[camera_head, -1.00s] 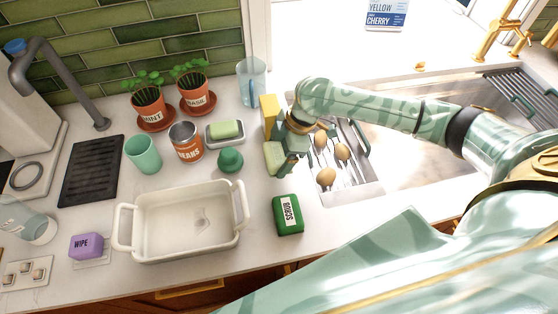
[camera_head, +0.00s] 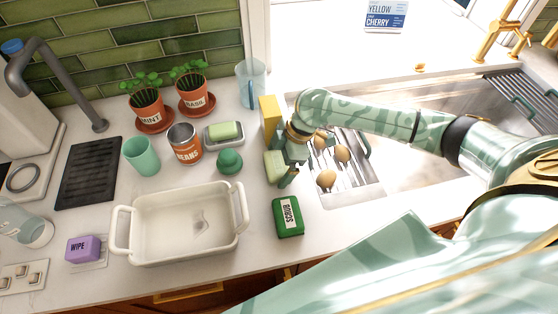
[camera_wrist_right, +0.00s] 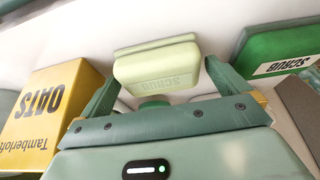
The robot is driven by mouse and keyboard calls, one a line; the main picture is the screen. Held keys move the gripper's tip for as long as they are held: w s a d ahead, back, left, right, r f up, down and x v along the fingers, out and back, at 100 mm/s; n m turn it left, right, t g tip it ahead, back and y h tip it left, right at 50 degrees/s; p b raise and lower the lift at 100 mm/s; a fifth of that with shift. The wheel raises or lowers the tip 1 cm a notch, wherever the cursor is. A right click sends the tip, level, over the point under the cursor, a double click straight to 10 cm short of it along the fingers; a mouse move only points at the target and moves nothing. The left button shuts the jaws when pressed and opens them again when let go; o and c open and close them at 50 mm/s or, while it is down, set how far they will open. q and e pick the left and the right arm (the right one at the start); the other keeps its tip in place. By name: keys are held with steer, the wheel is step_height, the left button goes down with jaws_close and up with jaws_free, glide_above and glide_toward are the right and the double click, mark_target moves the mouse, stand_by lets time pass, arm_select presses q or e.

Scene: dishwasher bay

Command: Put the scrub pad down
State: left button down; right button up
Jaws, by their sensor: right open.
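A pale green scrub pad (camera_head: 275,166) stands on edge on the counter, left of the sink. In the right wrist view its SCRUB face (camera_wrist_right: 157,66) shows ahead of my fingers, with its lettering upside down. My right gripper (camera_head: 288,172) is just right of the pad in the head view. Its two fingers are spread, one toward each end of the pad, and a gap shows beside the pad in the wrist view. A darker green SCRUB block (camera_head: 288,216) lies flat nearer the counter's front edge. My left gripper is out of view.
A yellow OATS box (camera_wrist_right: 52,102) stands close to one finger. A green soap-like bar on a dish (camera_head: 224,139), a dark green knob-like thing (camera_head: 230,161) and a white basin (camera_head: 124,232) are to the left. The sink rack (camera_head: 352,180) holds several brown egg-shaped things.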

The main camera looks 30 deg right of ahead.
steer(key=p+v, duration=0.2)
steer(key=v, duration=0.9)
steer(key=shift+d+r, duration=0.2)
steer(key=shift+r, duration=0.15)
steer(key=shift+p, duration=0.3)
